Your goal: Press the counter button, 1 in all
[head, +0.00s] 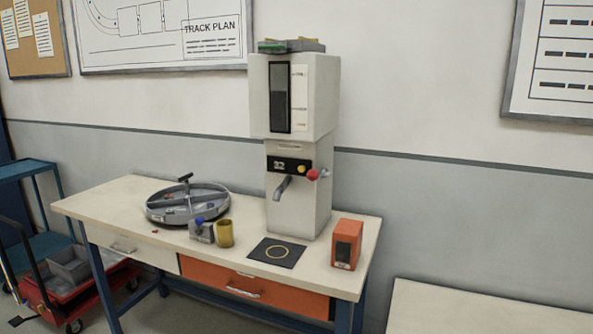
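A tall light-grey machine (300,196) stands at the back of the workbench. Its black panel (288,166) has a small display with figures too small to read surely, and a yellow round button (301,169). A red ball knob (313,175) sits on the machine's right side, next to the yellow button. A small grey box (202,233) with a blue knob or button (199,220) on top stands on the bench to the left. No label shows which one is the counter button. Neither of my grippers is in view.
A grey round ring track (160,211), a brass-coloured cup (225,234), a black mat with a yellow ring (277,253) and an orange box (346,256) are on the bench (108,203). A red cart (100,284) stands at left, a pale surface (470,310) at lower right.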

